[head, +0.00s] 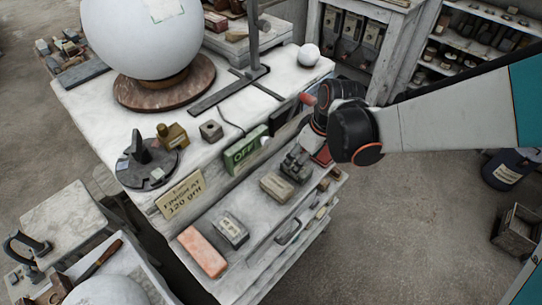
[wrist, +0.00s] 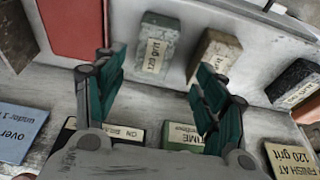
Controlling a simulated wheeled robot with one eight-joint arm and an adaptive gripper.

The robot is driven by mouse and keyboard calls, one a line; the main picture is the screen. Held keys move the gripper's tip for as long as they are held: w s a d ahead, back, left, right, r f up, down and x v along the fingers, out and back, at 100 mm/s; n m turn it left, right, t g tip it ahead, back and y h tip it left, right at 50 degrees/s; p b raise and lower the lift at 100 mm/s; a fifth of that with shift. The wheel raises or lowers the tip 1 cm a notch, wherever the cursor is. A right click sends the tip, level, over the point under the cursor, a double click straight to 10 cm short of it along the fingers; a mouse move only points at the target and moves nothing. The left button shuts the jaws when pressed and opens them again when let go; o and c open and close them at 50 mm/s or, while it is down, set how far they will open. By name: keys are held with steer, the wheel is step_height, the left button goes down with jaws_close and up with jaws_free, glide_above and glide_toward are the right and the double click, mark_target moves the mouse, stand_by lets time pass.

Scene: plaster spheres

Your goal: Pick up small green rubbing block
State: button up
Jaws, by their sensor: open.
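A small grey-green block (wrist: 156,45) with a "120 grit" label lies on the pale ledge in the wrist view, ahead of the gap between my fingers. My gripper (wrist: 160,68) is open, its teal fingers apart with nothing between them. In the head view my gripper (head: 296,166) is over the far part of the lower shelf and hides most of what lies under it. A tan block (wrist: 214,52) lies just right of the green one; it also shows in the head view (head: 277,187).
A red piece (wrist: 72,28) lies left of the green block. A dark grey block (wrist: 293,82) is at the right; a salmon brick (head: 203,250) is on the near shelf. A large white sphere (head: 145,35) is behind.

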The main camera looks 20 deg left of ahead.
steer(key=b+x, duration=0.1)
steer(key=x, duration=0.1)
steer(key=b+x, duration=0.1)
steer(key=x, duration=0.2)
steer(key=b+x, duration=0.1)
steer(key=x, duration=0.1)
steer(key=shift+w+d+f+b, duration=0.15)
steer(key=shift+w+b, duration=0.2)
steer(key=shift+b, duration=0.05)
steer(key=shift+c, duration=0.6)
steer(key=c, duration=1.3)
